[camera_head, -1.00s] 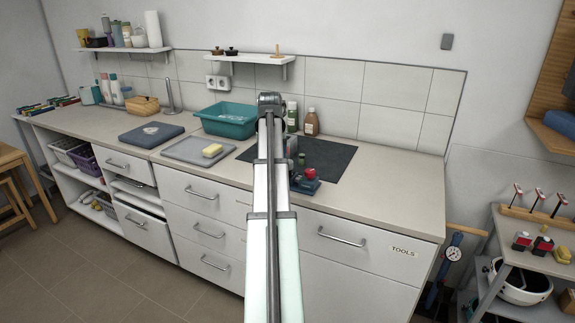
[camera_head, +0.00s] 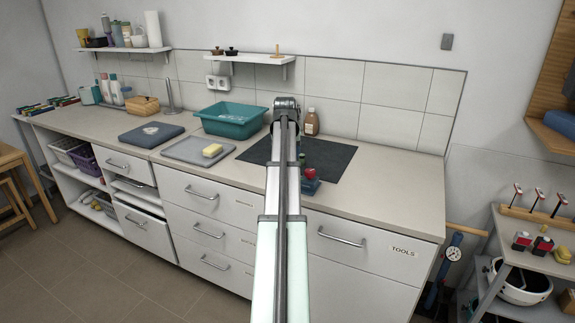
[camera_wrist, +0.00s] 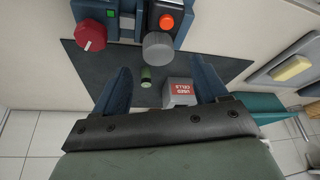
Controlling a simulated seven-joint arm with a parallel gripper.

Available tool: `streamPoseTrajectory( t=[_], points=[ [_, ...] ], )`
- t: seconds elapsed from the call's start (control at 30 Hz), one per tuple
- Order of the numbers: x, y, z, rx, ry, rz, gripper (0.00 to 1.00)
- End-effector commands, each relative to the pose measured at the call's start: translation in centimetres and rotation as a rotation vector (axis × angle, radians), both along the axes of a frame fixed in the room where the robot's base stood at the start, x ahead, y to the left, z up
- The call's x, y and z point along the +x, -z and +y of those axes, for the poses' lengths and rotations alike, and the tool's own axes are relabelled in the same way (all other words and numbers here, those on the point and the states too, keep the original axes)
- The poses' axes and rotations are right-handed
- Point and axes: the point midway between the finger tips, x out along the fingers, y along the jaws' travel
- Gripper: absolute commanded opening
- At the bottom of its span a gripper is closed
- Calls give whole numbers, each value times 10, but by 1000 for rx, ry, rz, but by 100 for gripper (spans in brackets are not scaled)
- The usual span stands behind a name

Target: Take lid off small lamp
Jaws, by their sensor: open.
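My gripper (camera_wrist: 161,66) is open and empty in the wrist view, its two dark blue fingers apart above the dark mat (camera_wrist: 85,70). A dark unit with a lit orange-red dome (camera_wrist: 166,21) and a round grey cap-like part (camera_wrist: 158,47) is at the top centre. The grey part lies just beyond the gap between the fingertips. I cannot tell for sure which part is the small lamp's lid. A small green cylinder (camera_wrist: 146,77) shows between the fingers. In the head view my arm hides the gripper and most of this area.
A blue unit with a red knob (camera_wrist: 90,36) stands beside the domed one. A grey box marked "used cells" (camera_wrist: 180,92) is close to the right finger. A teal basin (camera_head: 228,120), a brown bottle (camera_head: 311,122) and a yellow sponge (camera_head: 212,150) are on the counter (camera_head: 390,195).

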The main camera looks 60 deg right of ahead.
Motion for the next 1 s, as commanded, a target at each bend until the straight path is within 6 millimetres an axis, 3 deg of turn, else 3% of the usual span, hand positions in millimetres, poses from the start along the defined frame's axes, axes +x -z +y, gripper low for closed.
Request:
streamPoseTrajectory(
  t=[0.27, 0.6, 0.83, 1.0],
  points=[
    [1, 13, -5, 2, 0, 1, 73],
    [5, 49, -18, 1, 0, 0, 73],
    [6, 51, -19, 0, 0, 0, 73],
    [6, 51, -19, 0, 0, 0, 57]
  ],
)
